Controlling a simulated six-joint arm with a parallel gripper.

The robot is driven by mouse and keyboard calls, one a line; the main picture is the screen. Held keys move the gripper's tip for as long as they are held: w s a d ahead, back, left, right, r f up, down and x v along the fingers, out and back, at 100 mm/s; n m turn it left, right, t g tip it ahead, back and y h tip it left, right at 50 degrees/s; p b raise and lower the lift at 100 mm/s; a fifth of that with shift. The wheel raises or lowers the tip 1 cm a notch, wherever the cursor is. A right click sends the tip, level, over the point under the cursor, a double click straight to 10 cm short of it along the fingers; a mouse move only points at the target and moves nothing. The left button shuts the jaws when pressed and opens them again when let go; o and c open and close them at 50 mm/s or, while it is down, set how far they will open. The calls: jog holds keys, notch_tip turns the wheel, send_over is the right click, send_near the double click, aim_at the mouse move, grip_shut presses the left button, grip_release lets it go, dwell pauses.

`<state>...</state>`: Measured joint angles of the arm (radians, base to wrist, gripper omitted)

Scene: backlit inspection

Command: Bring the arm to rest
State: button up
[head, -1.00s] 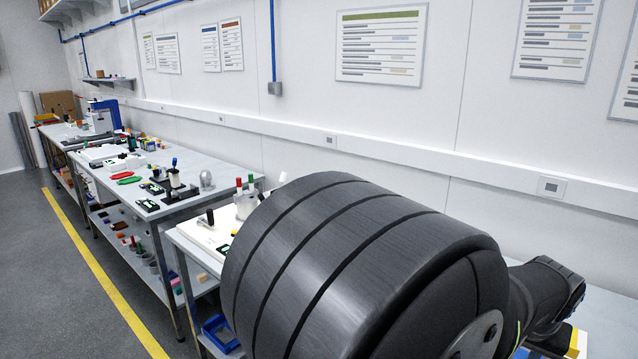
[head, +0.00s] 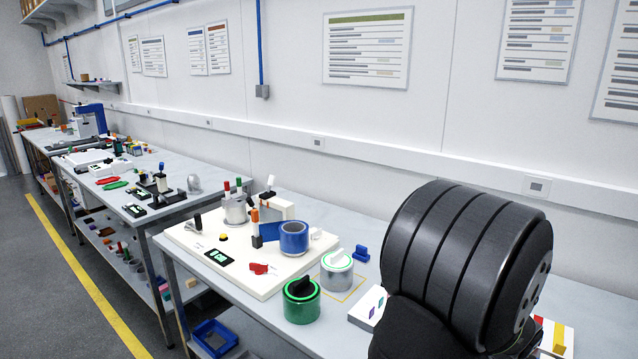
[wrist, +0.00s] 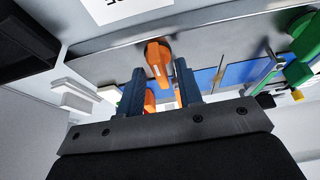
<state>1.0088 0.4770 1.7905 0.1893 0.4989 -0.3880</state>
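My gripper (wrist: 158,72) shows in the wrist view with its two blue-grey fingers apart, so it is open. In the head view a large dark ribbed link of my arm stands at the lower right. It hides part of the near bench, and my gripper does not show there.
On the near bench (head: 225,309) lies a white panel (head: 188,239) with a blue cylinder (head: 294,238). A green cylinder (head: 302,307) and a grey cylinder (head: 337,277) stand at its right. White wall behind; clear floor left of the benches.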

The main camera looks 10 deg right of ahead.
jog(key=shift+f, duration=0.1)
dwell(0.3)
jog(key=v, duration=1.7)
jog(key=x, duration=1.7)
jog(key=shift+w+f, duration=0.1)
jog(key=shift+m+g+h, duration=0.6)
jog(key=shift+m+g, duration=0.1)
jog(key=shift+m, duration=1.5)
jog(key=shift+w+a+m+g, duration=0.1)
jog(key=shift+m+g, duration=0.3)
jog(key=shift+m, duration=0.65)
jog(key=shift+w+m+g, duration=0.1)
jog(key=shift+m+g, duration=0.3)
jog(key=shift+m, duration=0.65)
jog(key=shift+o, duration=0.5)
